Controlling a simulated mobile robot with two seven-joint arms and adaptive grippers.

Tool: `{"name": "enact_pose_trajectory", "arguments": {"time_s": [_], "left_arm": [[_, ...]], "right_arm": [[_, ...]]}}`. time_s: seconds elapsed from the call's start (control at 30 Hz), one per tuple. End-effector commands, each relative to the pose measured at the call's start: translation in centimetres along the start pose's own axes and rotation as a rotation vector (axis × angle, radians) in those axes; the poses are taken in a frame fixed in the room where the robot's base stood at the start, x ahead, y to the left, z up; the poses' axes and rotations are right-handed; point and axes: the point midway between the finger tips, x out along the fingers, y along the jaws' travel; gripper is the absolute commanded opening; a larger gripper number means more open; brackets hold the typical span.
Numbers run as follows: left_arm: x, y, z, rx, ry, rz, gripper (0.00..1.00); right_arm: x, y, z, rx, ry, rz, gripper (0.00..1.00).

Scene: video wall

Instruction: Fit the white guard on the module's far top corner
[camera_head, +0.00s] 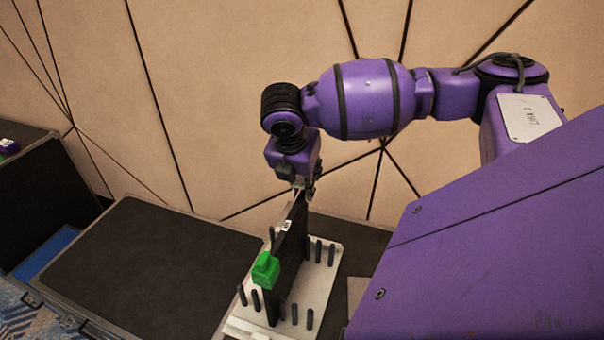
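The module is a thin black panel (289,254) standing on edge among dark pegs on a white base plate (322,283). A small pale patch shows between the fingertips. It may be the white guard, but the fingers hide most of it, and I cannot tell whether they grip it. My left gripper is not in view.
A flat dark case top (140,265) lies left of the base plate. A dark box (45,195) stands at the far left, with a small purple item (8,147) at the picture's edge. A panelled beige wall (230,90) rises close behind the gripper.

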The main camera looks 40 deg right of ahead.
Motion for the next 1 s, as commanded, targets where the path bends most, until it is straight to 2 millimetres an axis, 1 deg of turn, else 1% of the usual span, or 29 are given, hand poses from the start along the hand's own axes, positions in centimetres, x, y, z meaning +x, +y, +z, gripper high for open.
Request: {"name": "enact_pose_trajectory", "arguments": {"time_s": [0.33, 1.0], "left_arm": [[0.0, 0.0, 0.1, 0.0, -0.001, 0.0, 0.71], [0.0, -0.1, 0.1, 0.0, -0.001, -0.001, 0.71]], "right_arm": [[1.5, 0.0, -0.6, 0.0, 0.0, -0.001, 0.11], [1.6, 0.0, -0.7, 0.001, 0.0, 0.0, 0.11]]}}
